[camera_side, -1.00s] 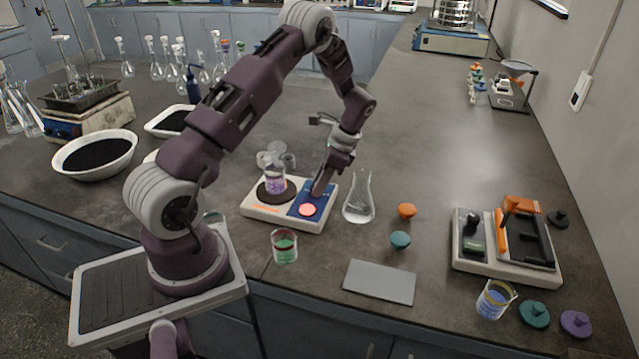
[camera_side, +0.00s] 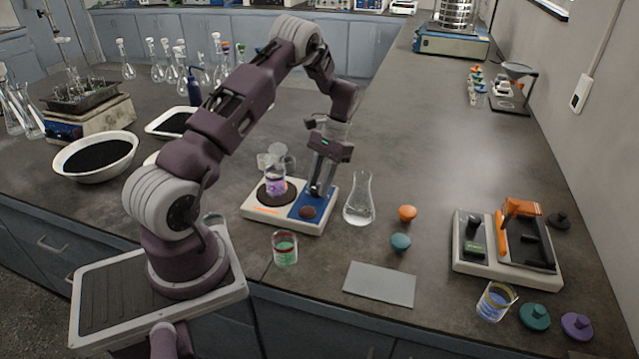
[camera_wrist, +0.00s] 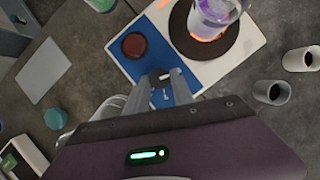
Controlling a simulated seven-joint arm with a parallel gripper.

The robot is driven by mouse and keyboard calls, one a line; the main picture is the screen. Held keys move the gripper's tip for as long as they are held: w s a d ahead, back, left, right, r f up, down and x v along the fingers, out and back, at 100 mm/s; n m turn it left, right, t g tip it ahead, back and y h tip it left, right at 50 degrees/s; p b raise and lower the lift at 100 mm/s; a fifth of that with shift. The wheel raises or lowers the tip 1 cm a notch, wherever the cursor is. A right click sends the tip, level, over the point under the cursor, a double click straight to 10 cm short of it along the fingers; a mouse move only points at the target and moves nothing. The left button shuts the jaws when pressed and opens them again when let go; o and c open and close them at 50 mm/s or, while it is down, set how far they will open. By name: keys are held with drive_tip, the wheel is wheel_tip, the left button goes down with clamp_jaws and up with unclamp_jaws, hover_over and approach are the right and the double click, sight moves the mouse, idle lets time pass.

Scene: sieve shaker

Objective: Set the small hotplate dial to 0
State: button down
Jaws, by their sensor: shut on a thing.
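The small hotplate (camera_side: 258,213) is a white slab with a blue control panel (camera_side: 296,207), and it also shows in the wrist view (camera_wrist: 258,62). A dark red round button (camera_wrist: 134,45) on the panel is unlit. My gripper (camera_side: 317,190) points down over the panel behind the button. In the wrist view my gripper (camera_wrist: 162,84) is shut on the small dark dial (camera_wrist: 159,76), with one finger on each side. White marks show on the panel beside the dial, too small to read. The dial's setting cannot be told.
A beaker with purple liquid (camera_side: 276,183) stands on the hotplate's dark round plate. A clear flask (camera_side: 359,200) stands close to the right. A beaker of green liquid (camera_side: 285,247) stands in front.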

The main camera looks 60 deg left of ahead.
drive_tip(key=shift+n, duration=0.5)
drive_tip(key=c, duration=1.1)
unclamp_jaws()
drive_tip(key=v, duration=0.7)
drive_tip(key=shift+a+r, duration=0.15)
